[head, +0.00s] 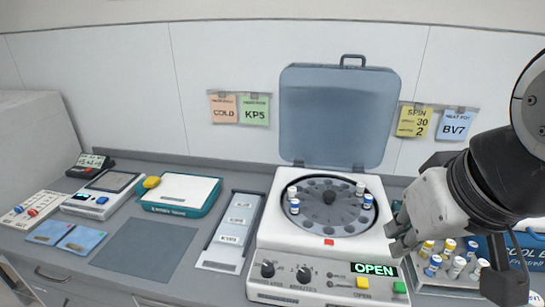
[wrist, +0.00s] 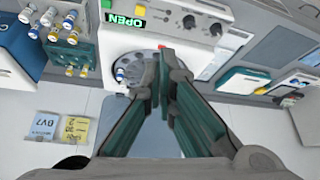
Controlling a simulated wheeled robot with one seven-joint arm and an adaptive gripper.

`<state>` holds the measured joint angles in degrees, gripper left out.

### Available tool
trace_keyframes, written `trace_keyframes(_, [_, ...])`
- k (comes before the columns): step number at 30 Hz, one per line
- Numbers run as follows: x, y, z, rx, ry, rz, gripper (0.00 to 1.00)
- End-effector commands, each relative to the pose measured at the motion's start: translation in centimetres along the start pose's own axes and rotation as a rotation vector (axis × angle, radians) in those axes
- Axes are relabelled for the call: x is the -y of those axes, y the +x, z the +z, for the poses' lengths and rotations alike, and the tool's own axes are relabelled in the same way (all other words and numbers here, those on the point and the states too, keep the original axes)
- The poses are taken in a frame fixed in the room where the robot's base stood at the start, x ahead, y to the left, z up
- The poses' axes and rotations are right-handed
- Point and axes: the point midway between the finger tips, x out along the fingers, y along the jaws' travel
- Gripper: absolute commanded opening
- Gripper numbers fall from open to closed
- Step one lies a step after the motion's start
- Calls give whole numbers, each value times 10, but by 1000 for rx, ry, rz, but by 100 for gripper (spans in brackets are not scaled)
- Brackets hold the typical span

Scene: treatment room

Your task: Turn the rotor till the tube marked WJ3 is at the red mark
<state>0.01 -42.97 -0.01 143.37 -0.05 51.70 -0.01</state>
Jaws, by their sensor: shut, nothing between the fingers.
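The centrifuge (head: 262,238) stands open, its blue-grey lid (head: 335,115) upright at the back. The red mark (head: 329,242) is on the housing at the rotor's front edge. My gripper (head: 396,238) is shut and empty, right of the rotor; it also shows in the wrist view (wrist: 165,52), partly hiding the rotor.
A rack of capped tubes (head: 432,286) stands right of the centrifuge, near a blue box (head: 525,248). A slide tray (head: 221,265), grey mat (head: 150,248) and teal-edged scale (head: 180,210) lie to the left. The upright lid bounds the space behind the rotor.

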Motion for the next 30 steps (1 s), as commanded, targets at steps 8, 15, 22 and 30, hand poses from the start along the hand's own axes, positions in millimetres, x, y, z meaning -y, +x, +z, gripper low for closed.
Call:
trace_keyframes(8, [0, 0, 0, 0, 0, 0, 0])
trace_keyframes(15, [0, 0, 0, 0, 0, 0, 5])
trace_keyframes(22, [0, 10, -24, 22, -38, -22, 53])
trace_keyframes(30, [-6, 59, -109, 73, -178, -100, 53])
